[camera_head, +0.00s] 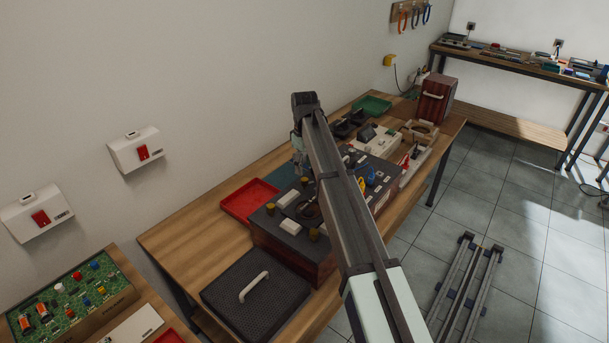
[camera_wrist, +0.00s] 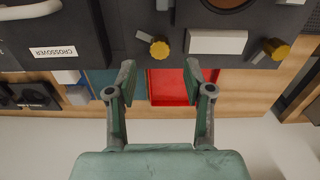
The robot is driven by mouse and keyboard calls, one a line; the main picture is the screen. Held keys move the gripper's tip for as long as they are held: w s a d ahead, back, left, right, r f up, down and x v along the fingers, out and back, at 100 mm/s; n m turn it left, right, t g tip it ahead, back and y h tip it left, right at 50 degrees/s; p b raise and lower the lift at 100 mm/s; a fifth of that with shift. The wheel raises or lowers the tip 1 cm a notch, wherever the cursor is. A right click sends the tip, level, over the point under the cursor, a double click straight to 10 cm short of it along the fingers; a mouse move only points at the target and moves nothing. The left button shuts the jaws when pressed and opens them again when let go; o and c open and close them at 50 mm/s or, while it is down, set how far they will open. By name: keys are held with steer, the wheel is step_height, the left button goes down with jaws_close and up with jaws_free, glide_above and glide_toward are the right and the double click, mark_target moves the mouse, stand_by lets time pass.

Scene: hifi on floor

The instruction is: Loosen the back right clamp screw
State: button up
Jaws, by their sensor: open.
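A dark box with a wooden side (camera_head: 290,247) stands on the bench, with yellow clamp screws on its top. In the head view the back right screw (camera_head: 305,180) is just below my gripper (camera_head: 299,160), and the back left screw (camera_head: 270,208) is nearer the camera. The wrist view is turned round: the back right screw (camera_wrist: 159,50) shows beyond and between my open fingertips (camera_wrist: 159,70), and the back left screw (camera_wrist: 277,49) at the right. My gripper is empty and apart from the screw; its height above it is unclear.
A white block (camera_wrist: 216,41) lies between the back screws. A red tray (camera_head: 246,202) is behind the box, by the wall. A dark panel with a handle (camera_head: 256,293) lies at the bench's near end. A panel labelled CROSSOVER (camera_wrist: 55,51) adjoins.

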mark_target(305, 179)
step_height(305, 179, up, 6)
stand_by(0.4)
steer(key=shift+d, duration=0.1)
